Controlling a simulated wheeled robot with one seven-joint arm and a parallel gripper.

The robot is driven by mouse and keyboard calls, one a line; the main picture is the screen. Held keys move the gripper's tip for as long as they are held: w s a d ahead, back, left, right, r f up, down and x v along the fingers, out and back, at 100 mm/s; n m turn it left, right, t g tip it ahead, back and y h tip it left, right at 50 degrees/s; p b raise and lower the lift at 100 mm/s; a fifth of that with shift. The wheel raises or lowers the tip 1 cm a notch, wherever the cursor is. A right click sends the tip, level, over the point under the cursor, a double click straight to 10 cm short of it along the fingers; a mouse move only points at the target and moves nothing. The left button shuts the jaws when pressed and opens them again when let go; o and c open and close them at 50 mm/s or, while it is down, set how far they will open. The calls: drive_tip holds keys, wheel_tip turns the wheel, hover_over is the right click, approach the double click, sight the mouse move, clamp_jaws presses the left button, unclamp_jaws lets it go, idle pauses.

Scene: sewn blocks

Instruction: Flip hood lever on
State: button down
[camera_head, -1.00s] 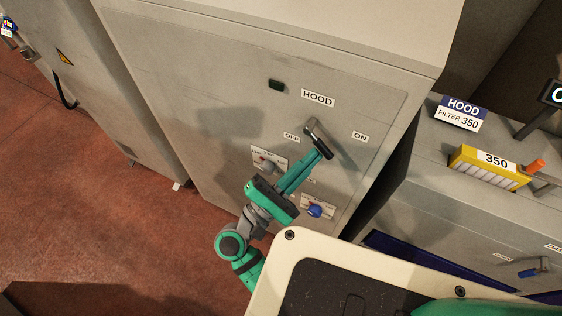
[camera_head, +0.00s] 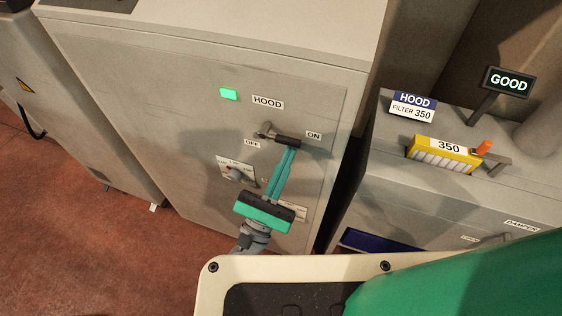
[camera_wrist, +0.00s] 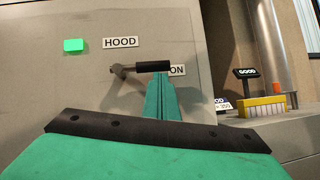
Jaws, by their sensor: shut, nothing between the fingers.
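The hood lever (camera_head: 284,139) is on the grey cabinet front under the HOOD label (camera_head: 268,103). Its dark handle points right toward the ON label (camera_head: 314,135), away from the OFF label (camera_head: 252,143). The indicator lamp (camera_head: 229,95) above it glows green. My gripper (camera_head: 292,150) is shut and empty, its fingertips just below the handle, at or very near it. In the wrist view, the handle (camera_wrist: 153,66) lies level across the top of my shut fingers (camera_wrist: 161,82) and partly borders the ON label. Whether the fingertips touch it is hard to tell.
A second knob (camera_head: 236,174) sits lower left on the panel. Right of the cabinet, another unit holds a yellow filter (camera_head: 443,155) marked 350, a HOOD FILTER 350 sign (camera_head: 413,106) and a GOOD display (camera_head: 508,82). Red floor (camera_head: 90,240) is open at left.

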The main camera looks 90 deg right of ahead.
drive_tip(key=shift+a+r, duration=0.15)
drive_tip(key=shift+r, duration=0.15)
idle(0.4)
drive_tip(key=w+a+f, duration=0.3)
drive_tip(key=a+f, duration=0.5)
drive_tip(key=f, duration=0.2)
drive_tip(key=shift+a, duration=0.2)
idle(0.4)
